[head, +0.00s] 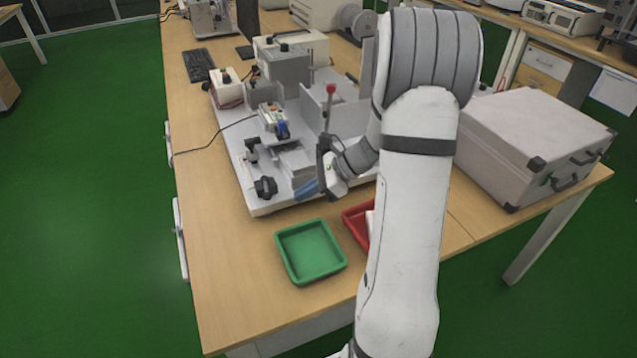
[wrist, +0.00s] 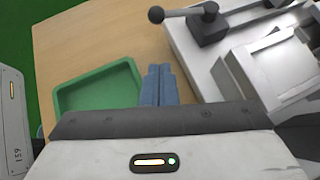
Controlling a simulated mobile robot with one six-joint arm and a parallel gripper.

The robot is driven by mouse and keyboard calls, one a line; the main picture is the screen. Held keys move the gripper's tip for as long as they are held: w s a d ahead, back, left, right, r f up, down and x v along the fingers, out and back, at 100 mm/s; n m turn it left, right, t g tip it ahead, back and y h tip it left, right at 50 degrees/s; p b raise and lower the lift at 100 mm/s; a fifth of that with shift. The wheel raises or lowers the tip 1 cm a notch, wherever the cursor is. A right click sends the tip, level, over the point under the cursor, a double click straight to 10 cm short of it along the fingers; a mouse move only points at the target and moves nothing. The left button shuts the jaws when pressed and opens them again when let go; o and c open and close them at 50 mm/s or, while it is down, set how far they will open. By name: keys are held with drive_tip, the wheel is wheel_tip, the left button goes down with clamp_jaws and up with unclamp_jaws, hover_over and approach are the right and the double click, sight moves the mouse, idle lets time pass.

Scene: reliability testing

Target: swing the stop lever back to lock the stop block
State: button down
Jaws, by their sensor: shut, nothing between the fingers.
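My gripper (head: 307,190) is shut and empty, its blue fingers together low over the front edge of the fixture's white base plate (head: 262,207).
A green tray (head: 310,252) stands in front of the fixture. A red tray (head: 354,222) is partly hidden by my arm. A red-knobbed handle (head: 331,90) rises behind my gripper. A grey case (head: 530,140) stands at right. The table's left strip is mostly clear.

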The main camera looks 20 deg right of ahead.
sight(266, 188)
drive_tip(key=shift+w+a+r, duration=0.1)
drive_tip(key=shift+w+a, duration=0.15)
drive_tip(key=shift+a, duration=0.5)
drive_tip(key=shift+w+a+r, duration=0.1)
drive_tip(key=shift+w+a, duration=0.15)
drive_tip(key=shift+a, duration=0.5)
drive_tip(key=shift+w+a, duration=0.25)
drive_tip(key=shift+a, duration=0.5)
